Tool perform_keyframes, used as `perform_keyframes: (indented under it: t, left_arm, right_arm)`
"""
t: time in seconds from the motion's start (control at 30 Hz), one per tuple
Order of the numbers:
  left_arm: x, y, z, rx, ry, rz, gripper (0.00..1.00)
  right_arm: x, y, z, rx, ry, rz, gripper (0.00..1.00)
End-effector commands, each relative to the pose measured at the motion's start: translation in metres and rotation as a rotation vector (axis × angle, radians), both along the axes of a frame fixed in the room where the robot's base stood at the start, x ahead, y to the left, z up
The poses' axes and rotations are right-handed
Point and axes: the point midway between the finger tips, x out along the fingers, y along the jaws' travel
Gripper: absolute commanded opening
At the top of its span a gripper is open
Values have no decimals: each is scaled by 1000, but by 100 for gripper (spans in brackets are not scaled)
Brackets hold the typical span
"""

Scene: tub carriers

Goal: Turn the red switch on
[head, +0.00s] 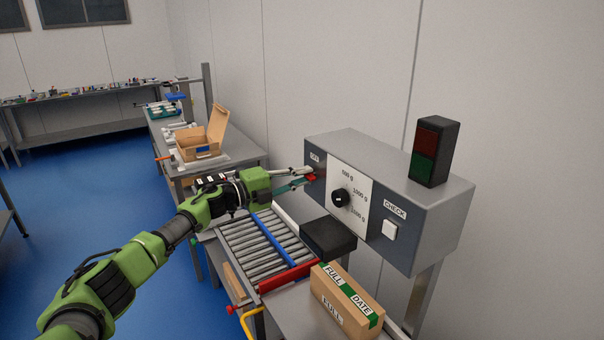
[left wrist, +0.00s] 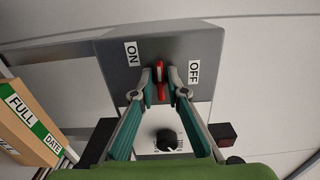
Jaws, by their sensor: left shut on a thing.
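The red switch (left wrist: 160,82) is on the front of the grey control box (head: 420,222), between the ON label (left wrist: 132,53) and the OFF label (left wrist: 194,72) in the left wrist view. In the head view the red switch (head: 311,177) shows partly behind the fingers, below the OFF label (head: 315,157). My left gripper (head: 307,175) is at the box's left end, its green and grey fingers shut on the switch. In the left wrist view the left gripper (left wrist: 159,80) has a fingertip on each side of it. I cannot tell which way the switch is set. My right gripper is not in view.
A black dial (head: 342,198) and a white CHECK button (head: 390,231) are on the same box. A red and green lamp block (head: 434,152) stands on top. Below are a roller conveyor (head: 262,250) and a FULL carton (head: 345,303). An open cardboard box (head: 203,142) is behind.

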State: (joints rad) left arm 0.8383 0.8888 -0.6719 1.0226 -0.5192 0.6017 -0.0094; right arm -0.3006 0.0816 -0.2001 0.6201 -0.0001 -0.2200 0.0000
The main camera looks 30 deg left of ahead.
Motion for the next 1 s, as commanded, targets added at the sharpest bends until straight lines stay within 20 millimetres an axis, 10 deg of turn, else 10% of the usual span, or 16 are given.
perform_keyframes:
  t: [0.57, 0.63, 1.0]
  left_arm:
    - [0, 1, 1, -25, 12, 3, 0]
    - [0, 1, 1, -25, 12, 3, 28]
    - [-2, 2, 0, -23, 14, 1, 28]
  right_arm:
    - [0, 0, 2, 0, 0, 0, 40]
    - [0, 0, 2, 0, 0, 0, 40]
    - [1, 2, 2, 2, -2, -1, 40]
